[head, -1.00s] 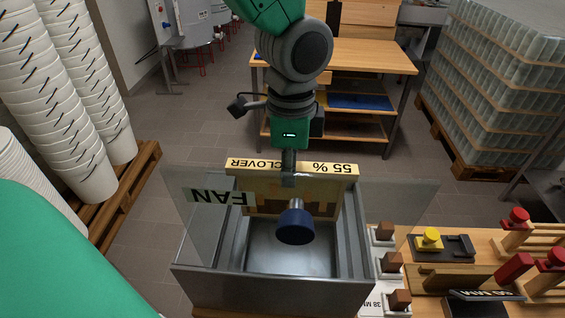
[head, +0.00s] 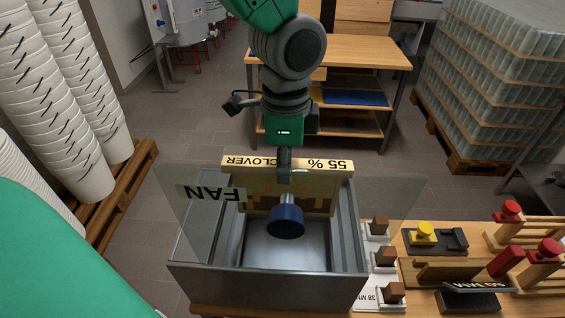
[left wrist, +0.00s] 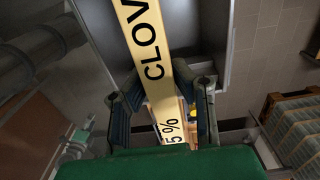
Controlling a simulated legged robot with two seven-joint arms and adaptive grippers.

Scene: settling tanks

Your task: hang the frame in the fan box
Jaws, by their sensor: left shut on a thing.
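The fan box (head: 270,285) is a grey metal box with clear side panels, marked FAN. My left gripper (head: 285,173) is shut on the middle of the top bar. The frame is upright across the far end of the box, its lower part behind a dark blue knob (head: 286,222) on a metal shaft. I cannot tell whether the bar ends touch the box. The left wrist view shows the bar (left wrist: 152,50) between both fingers. My right gripper is not in view.
White bucket stacks (head: 75,120) stand at left, a jar pallet (head: 490,90) at right. A workbench (head: 350,55) stands behind. The box's near interior is open.

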